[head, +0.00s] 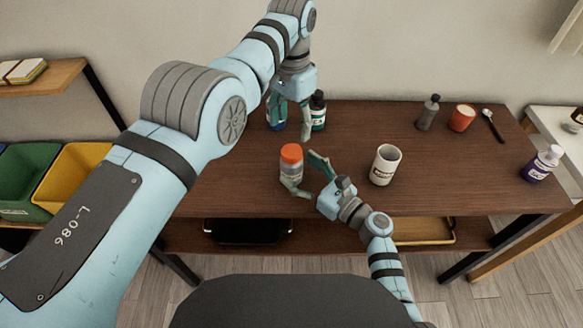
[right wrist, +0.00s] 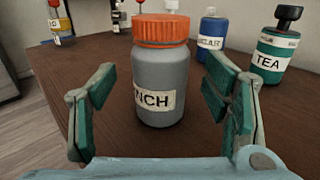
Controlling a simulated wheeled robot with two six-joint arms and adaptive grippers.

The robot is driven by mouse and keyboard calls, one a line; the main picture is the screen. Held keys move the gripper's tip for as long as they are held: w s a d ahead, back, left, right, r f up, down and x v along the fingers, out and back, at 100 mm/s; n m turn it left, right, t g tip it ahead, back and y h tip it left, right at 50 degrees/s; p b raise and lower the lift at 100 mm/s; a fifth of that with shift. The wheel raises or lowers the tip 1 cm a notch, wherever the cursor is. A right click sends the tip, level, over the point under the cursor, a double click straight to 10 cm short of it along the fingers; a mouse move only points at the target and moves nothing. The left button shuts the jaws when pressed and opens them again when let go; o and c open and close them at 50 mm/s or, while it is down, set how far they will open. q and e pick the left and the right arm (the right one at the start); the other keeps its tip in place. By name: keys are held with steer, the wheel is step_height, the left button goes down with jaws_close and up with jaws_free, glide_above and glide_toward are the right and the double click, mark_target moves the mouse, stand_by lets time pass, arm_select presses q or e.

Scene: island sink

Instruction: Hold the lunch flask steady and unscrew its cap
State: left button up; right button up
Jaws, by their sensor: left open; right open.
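The lunch flask is a grey jar (head: 291,168) with an orange ribbed cap (head: 291,152), upright on the brown table. In the right wrist view the flask (right wrist: 160,72) stands centred, its label ending in "NCH", with the cap (right wrist: 160,29) on top. My right gripper (head: 299,167) is open, low beside the flask, its fingers on either side of it; gaps show at both sides in the right wrist view. My left gripper (head: 293,117) is open and points down, higher in the picture than the cap and apart from it. Its fingers partly cover the bottles behind.
Behind the flask stand a blue bottle (right wrist: 211,38) and a green TEA bottle (right wrist: 274,56). A white mug (head: 385,166) stands right of my right gripper.

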mark_target(299, 170)
arm_select(q)
steer(key=shift+w+f, duration=0.1)
steer(key=shift+w, duration=0.1)
arm_select(e)
steer(key=x, duration=0.3)
steer(key=shift+w+f, duration=0.1)
steer(key=shift+w, duration=0.1)
arm_select(q)
steer(key=shift+s, duration=0.1)
arm_select(e)
steer(key=shift+w+a, duration=0.15)
steer(key=shift+a, duration=0.1)
arm_select(q)
steer(key=shift+s, duration=0.2)
arm_select(e)
steer(key=shift+c, duration=0.2)
